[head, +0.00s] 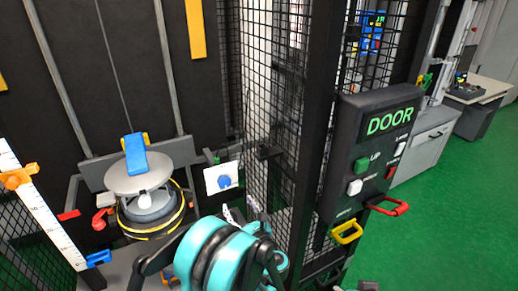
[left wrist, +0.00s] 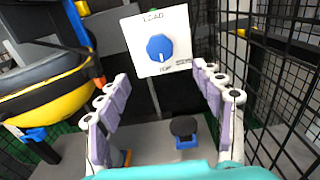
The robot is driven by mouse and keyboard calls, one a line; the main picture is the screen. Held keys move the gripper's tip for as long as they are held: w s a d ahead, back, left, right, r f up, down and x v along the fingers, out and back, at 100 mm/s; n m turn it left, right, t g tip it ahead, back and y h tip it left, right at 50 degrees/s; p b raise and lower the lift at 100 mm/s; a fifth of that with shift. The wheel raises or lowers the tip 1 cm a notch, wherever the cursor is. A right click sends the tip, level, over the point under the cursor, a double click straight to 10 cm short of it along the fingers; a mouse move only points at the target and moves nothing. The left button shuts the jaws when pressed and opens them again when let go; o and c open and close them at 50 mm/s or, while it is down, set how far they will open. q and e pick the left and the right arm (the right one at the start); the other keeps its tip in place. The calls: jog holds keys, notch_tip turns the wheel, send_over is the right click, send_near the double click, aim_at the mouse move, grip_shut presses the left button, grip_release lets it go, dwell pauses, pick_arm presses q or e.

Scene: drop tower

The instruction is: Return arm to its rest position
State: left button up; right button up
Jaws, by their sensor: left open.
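My left arm (head: 215,255), teal and black, comes up from the bottom of the head view and hides much of its own gripper. In the left wrist view my left gripper (left wrist: 161,76) has its two pale finger rows spread apart with nothing between them. Beyond the fingers is a white LOAD panel (left wrist: 185,22) with a blue knob (left wrist: 159,47); the panel also shows in the head view (head: 211,188), above the arm. The fingers look apart from the knob. My right gripper is not in view.
A drop-tower carriage (head: 122,180) with a blue latch (head: 135,154) stands left. A white scale (head: 42,212) is at far left. Black mesh (head: 275,95) and a DOOR box (head: 370,150) with a red handle (head: 392,206) and yellow handle (head: 346,233) are right.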

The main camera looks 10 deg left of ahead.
pick_arm(q)
jog(key=s+a+r+n+g+h, duration=0.3)
jog(key=s+a+n+g, duration=0.45)
jog(key=n, duration=0.65)
jog(key=s+d+n+h, duration=0.2)
jog(key=s+n+h, duration=0.1)
jog(key=s+n, duration=0.4)
jog(key=s+d+n+h, duration=0.2)
jog(key=s+n+h, duration=0.2)
jog(key=s+n, duration=0.4)
jog(key=s+f, duration=0.1)
jog(key=s, duration=0.3)
jog(key=shift+s, duration=0.35)
